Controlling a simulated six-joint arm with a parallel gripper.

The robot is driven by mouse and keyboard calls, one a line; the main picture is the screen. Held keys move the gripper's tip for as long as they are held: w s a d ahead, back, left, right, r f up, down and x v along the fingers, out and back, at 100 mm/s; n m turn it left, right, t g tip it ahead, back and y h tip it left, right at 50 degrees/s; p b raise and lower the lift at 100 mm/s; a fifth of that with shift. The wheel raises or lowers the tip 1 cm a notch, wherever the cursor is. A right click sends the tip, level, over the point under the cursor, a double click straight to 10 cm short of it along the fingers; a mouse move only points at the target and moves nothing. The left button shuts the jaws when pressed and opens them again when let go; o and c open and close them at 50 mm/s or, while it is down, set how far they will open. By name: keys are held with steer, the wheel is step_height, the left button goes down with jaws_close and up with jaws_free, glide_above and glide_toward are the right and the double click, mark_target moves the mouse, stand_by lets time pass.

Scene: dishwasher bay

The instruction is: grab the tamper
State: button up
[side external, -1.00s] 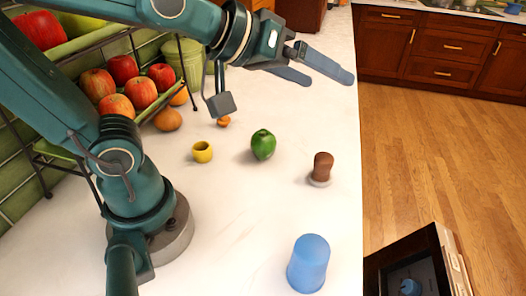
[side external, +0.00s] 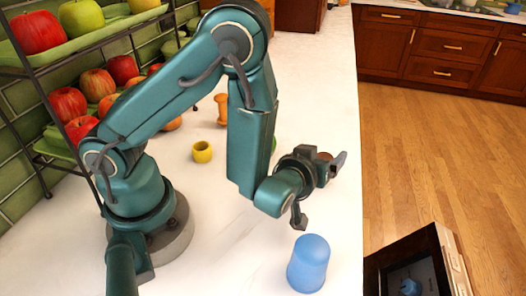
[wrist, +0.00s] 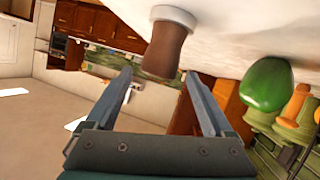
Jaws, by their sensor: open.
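The tamper has a brown handle and a pale base. In the wrist view the tamper (wrist: 168,45) appears upside down, just ahead of the fingertips and roughly between their lines. My gripper (wrist: 158,74) is open, with one finger on each side and nothing held. In the side view my gripper (side external: 338,163) is low over the right part of the counter, level with the tamper. There it hides most of the tamper, leaving only a bit of brown (side external: 325,156) in sight. I cannot tell whether the fingers touch it.
A blue cup (side external: 308,263) stands on the counter (side external: 250,265) in front of my gripper. A green pepper (wrist: 266,83) and an orange object (wrist: 295,105) are beside the tamper. A yellow cup (side external: 202,152) is further left. The counter's edge is close on the right.

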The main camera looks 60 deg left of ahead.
steer(key=shift+s+d+f+m, duration=0.15)
steer(key=shift+d+f+m, duration=0.05)
steer(key=shift+f, duration=0.2)
steer(key=shift+s+d+f+m, duration=0.1)
steer(key=shift+d+f+m, duration=0.1)
steer(key=shift+f, duration=0.2)
steer(key=shift+x, duration=2.45)
steer(key=shift+c, duration=0.4)
jaws_close()
